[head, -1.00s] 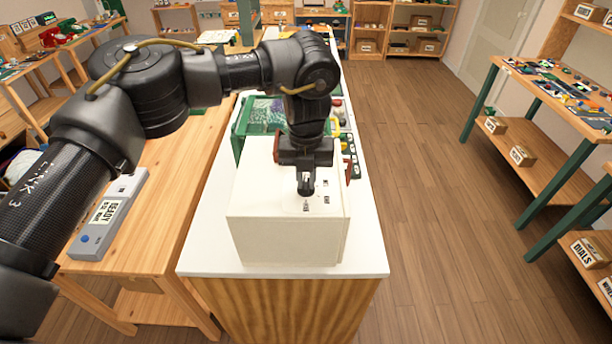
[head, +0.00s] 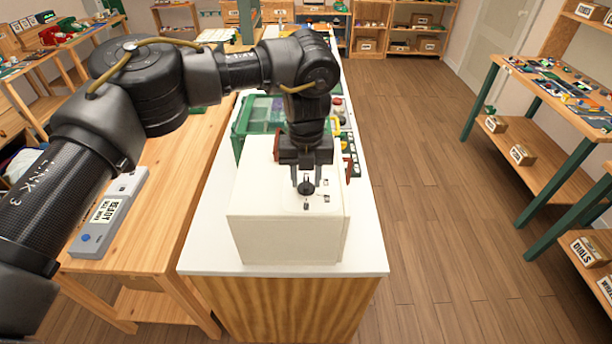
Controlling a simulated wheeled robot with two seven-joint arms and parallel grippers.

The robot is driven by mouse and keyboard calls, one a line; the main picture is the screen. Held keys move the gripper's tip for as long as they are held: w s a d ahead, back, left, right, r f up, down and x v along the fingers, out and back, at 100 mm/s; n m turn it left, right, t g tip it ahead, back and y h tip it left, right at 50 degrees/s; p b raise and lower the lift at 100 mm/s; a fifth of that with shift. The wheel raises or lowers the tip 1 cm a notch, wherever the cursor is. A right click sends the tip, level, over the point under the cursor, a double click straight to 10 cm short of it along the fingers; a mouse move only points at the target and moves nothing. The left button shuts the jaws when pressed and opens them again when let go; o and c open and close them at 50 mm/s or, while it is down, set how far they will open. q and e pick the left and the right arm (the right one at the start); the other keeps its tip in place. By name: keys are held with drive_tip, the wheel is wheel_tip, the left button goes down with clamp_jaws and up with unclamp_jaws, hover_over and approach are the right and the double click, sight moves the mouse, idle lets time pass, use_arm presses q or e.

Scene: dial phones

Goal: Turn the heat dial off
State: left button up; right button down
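The heat dial (head: 306,188) is a small black knob on top of a cream box-shaped appliance (head: 265,205). Small dark marks sit on the top face beside and below the knob. My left gripper (head: 306,177) points down from above at the dial. Its fingers are spread, with pale surface showing between them, and the dial sits at their tips. I cannot tell whether a finger still touches it. Which way the dial points is too small to tell. My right gripper is out of view.
The appliance stands on a white counter (head: 290,269). A green tray (head: 263,112) and small coloured parts lie behind it. A grey device with a label (head: 108,214) lies on the wooden table at left. The floor (head: 430,200) on the right is clear.

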sight(306, 182)
use_arm(q)
drive_tip(key=shift+r, duration=0.4)
wheel_tip(306, 182, up, 10)
drive_tip(key=b, duration=0.1)
drive_tip(key=shift+f, duration=0.1)
